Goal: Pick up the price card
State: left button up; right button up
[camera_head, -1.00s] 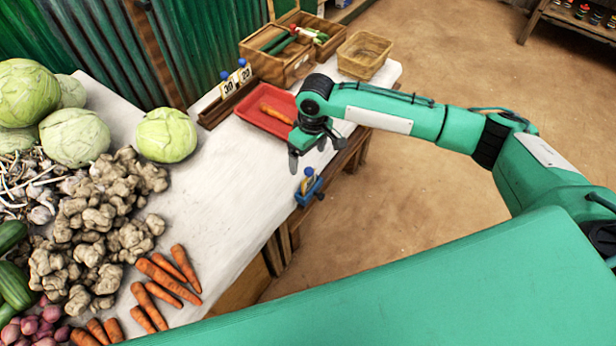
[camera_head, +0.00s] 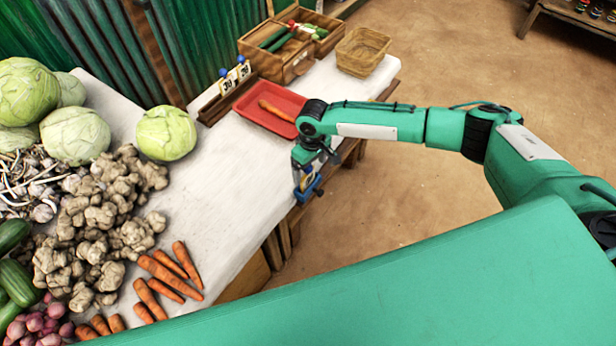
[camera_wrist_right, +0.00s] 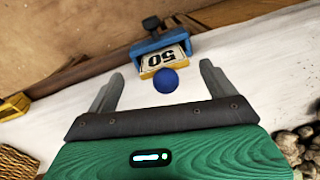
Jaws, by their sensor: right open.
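The price card (camera_wrist_right: 166,61) reads 50 and has a yellow frame with a blue ball (camera_wrist_right: 166,81) on it. It sits in a blue clamp (camera_wrist_right: 160,46) fixed at the table's edge; the clamp also shows in the head view (camera_head: 309,190). My right gripper (camera_wrist_right: 158,78) is open, with one finger on each side of the ball, and I see no finger touching the card. In the head view my right gripper (camera_head: 307,178) is right at the clamp and hides most of the card. My left gripper is not in view.
A red tray (camera_head: 252,113) with a carrot lies behind the gripper. Two more cards, 30 and 20, stand in a wooden rack (camera_head: 210,115). Crates (camera_head: 262,62) and a basket (camera_head: 345,66) are at the back. Vegetables fill the left; the white tabletop (camera_head: 225,200) between is clear.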

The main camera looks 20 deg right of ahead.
jog(key=shift+a+f, duration=0.15)
jog(key=shift+f, duration=0.75)
jog(key=shift+a+f, duration=0.15)
jog(key=shift+f, duration=0.7)
jog(key=c, duration=1.1)
jog(key=shift+o, duration=0.2)
jog(key=shift+r, duration=0.15)
notch_tip(320, 180, up, 19)
jog(key=b, duration=0.2)
notch_tip(320, 180, up, 4)
jog(key=p, duration=0.5)
send_over(308, 173)
jog(key=shift+w+d+r, duration=0.15)
jog(key=shift+w, duration=0.15)
